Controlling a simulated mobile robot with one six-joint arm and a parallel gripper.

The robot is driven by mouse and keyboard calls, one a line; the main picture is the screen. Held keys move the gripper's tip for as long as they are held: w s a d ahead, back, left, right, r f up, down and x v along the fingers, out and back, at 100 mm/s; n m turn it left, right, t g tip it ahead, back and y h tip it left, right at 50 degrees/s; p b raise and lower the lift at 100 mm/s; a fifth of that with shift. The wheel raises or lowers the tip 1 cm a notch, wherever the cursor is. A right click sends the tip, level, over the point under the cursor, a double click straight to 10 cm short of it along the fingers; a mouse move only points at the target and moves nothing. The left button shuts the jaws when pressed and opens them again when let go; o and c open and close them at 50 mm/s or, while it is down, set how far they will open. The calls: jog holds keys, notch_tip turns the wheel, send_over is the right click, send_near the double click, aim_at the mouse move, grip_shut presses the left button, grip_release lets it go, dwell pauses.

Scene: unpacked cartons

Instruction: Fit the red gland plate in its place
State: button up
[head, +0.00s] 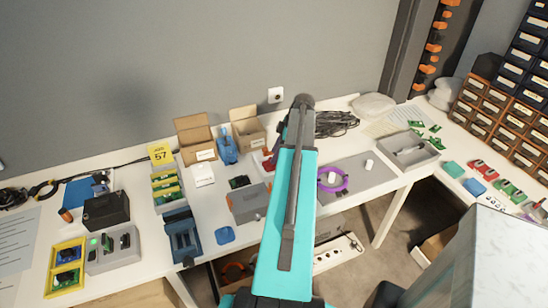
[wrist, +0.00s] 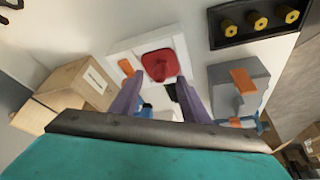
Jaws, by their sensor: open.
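The red gland plate (wrist: 159,65) shows in the wrist view as a red rounded piece on a white panel (wrist: 115,48). A red piece (head: 269,163) also shows in the head view, partly hidden behind my arm. My gripper (wrist: 160,88) has its two purple fingers spread apart, one to each side below the red piece, with nothing seen held between them. I cannot tell how far above it the fingertips are. A grey box with orange parts (wrist: 258,76) stands right of the fingers. The plate's place is not clearly identifiable.
Open cardboard cartons (head: 194,143) stand at the table's back; one carton (wrist: 92,80) is left of the fingers. A black strip with yellow knobs (wrist: 231,33) lies beyond. A purple ring (head: 322,180) and a grey tray (head: 425,156) are right of my arm.

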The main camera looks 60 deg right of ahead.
jog(key=b+v, duration=0.2)
jog(key=v, duration=0.9)
dwell(0.8)
